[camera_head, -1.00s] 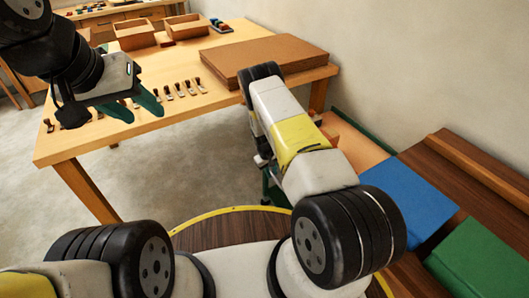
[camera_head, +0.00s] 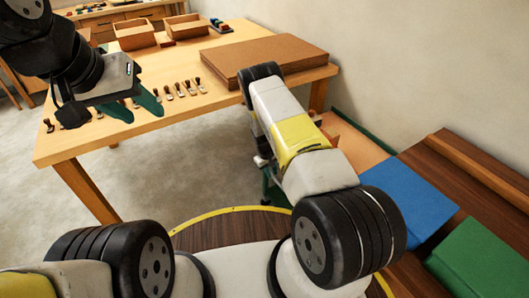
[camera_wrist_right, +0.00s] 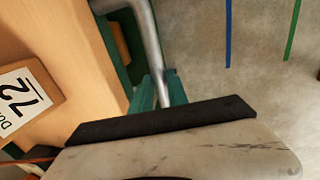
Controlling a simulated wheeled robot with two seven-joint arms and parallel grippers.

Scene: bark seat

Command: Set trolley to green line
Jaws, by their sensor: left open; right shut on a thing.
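The trolley shows in the head view as a pale wooden deck (camera_head: 352,143) with a green edge, partly hidden behind my right arm. In the right wrist view its wooden deck (camera_wrist_right: 55,45) fills the left side, beside a grey metal handle bar (camera_wrist_right: 148,40). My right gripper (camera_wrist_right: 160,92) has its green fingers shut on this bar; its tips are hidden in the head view. The green line (camera_wrist_right: 292,30) lies on the floor at the upper right of the wrist view, apart from the trolley. My left gripper (camera_head: 138,103) is open and empty near the workbench.
A blue line (camera_wrist_right: 228,35) lies between the handle and the green line. The workbench (camera_head: 190,65) holds a brown board stack (camera_head: 262,55), trays and several small tools. A dark wooden bench with blue (camera_head: 405,195) and green (camera_head: 480,258) pads stands right. Grey floor is open below the workbench.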

